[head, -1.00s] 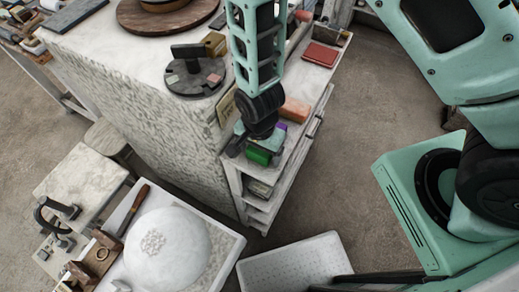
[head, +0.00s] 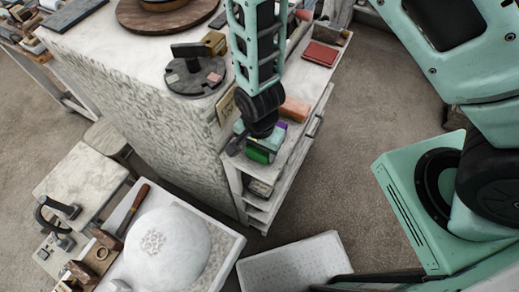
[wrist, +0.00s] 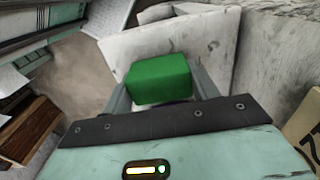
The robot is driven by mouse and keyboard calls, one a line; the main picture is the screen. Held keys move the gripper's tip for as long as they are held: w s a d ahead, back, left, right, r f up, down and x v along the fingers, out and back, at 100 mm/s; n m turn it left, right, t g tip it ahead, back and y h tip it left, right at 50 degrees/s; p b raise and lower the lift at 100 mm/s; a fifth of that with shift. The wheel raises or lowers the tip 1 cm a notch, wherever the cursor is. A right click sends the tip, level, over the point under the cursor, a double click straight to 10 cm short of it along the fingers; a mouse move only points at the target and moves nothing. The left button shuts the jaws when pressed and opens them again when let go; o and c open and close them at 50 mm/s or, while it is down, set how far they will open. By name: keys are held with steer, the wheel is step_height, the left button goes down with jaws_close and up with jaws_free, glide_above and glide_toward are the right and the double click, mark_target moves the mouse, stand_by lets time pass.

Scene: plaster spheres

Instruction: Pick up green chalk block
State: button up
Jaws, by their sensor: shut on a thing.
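The green chalk block (wrist: 158,77) sits between the two fingers of my gripper (wrist: 160,85) in the wrist view. My gripper is shut on it, with a finger along each side. In the head view the green block (head: 259,155) shows just below my gripper (head: 255,146), over the near end of the white shelf top. The wrist and gripper body hide part of the block there. I cannot tell whether its underside touches the shelf top.
A white shelf unit (head: 262,204) stands against a rough stone block (head: 150,122). An orange block (head: 295,109) and a red block (head: 320,55) lie farther along its top. A white perforated bin (head: 293,266) and a plaster sphere (head: 166,250) are nearer.

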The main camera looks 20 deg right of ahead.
steer(key=shift+r+b, duration=0.9)
steer(key=shift+r, duration=3.8)
steer(key=shift+s, duration=0.15)
